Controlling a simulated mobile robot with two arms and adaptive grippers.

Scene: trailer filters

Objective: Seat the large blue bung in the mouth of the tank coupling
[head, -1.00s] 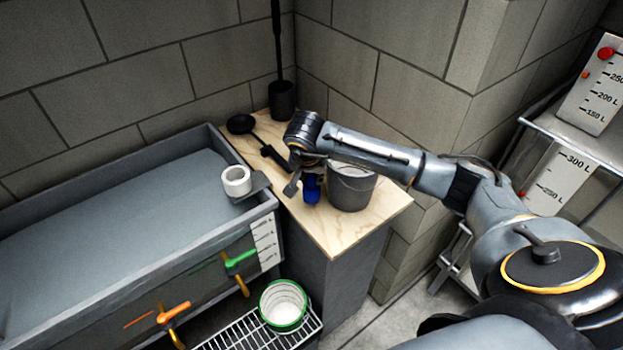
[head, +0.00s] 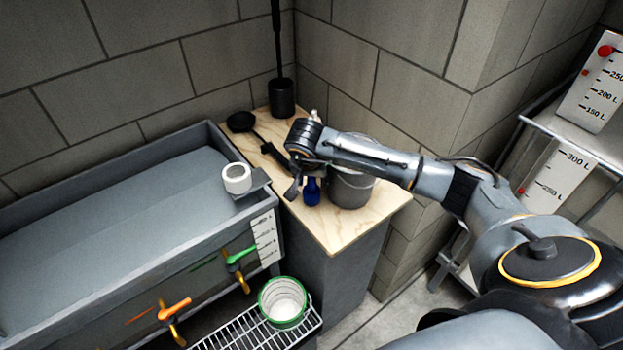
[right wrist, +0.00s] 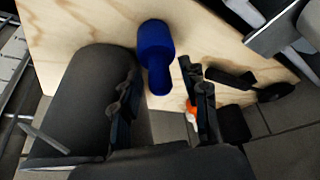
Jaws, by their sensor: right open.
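The blue bung (head: 312,191) stands on the wooden worktop, close beside the grey bucket. My right gripper (head: 303,181) is at the bung, partly covering it in the head view. In the right wrist view the bung (right wrist: 155,48) lies between the open fingers (right wrist: 160,85), with a gap on both sides. No grip on it shows. A white, open-topped cylinder (head: 237,180), which looks like the tank coupling, sits on a grey plate at the tank's right corner. Its mouth shows no bung. My left gripper is not in view.
The grey bucket (head: 351,190) stands right of the bung and fills the left of the wrist view. A black ladle-like tool (head: 262,140) lies behind on the worktop (head: 336,238). The grey tank (head: 120,212) is at left.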

